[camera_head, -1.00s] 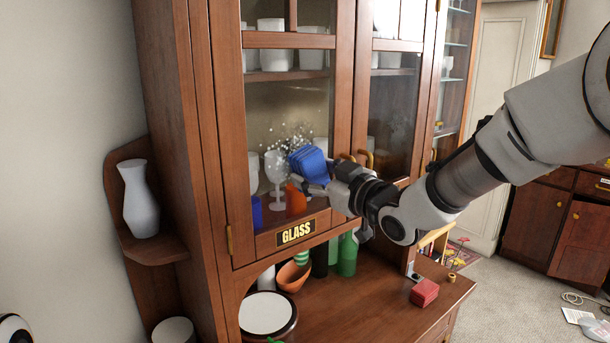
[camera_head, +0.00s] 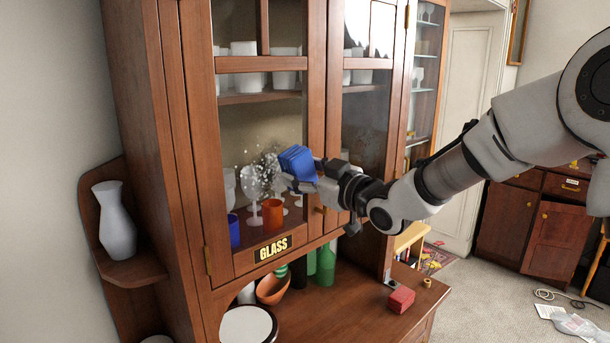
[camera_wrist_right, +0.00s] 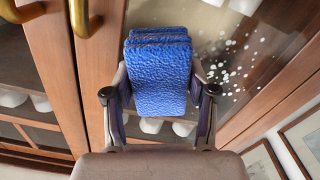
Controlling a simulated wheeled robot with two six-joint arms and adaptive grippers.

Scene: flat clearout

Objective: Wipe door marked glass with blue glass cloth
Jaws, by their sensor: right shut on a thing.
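The door marked GLASS (camera_head: 235,262) is the left glazed door of a brown wooden cabinet, with a GLASS label (camera_head: 273,248) on its lower rail. White specks (camera_head: 258,172) dot the lower part of its pane; they also show to the right of the cloth in the wrist view (camera_wrist_right: 228,62). My right gripper (camera_head: 303,180) is shut on the folded blue cloth (camera_head: 297,163), which is at the pane beside the specks. I cannot tell whether the cloth touches the glass. The cloth fills the space between both fingers in the wrist view (camera_wrist_right: 158,80). My left gripper is not in view.
Glasses and an orange cup (camera_head: 272,213) stand behind the pane. Brass handles (camera_wrist_right: 84,15) sit close by the cloth. Below, the counter holds a white plate (camera_head: 248,326), an orange bowl (camera_head: 272,288), green bottles (camera_head: 326,265) and a red block (camera_head: 401,299). A white vase (camera_head: 115,222) stands at left.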

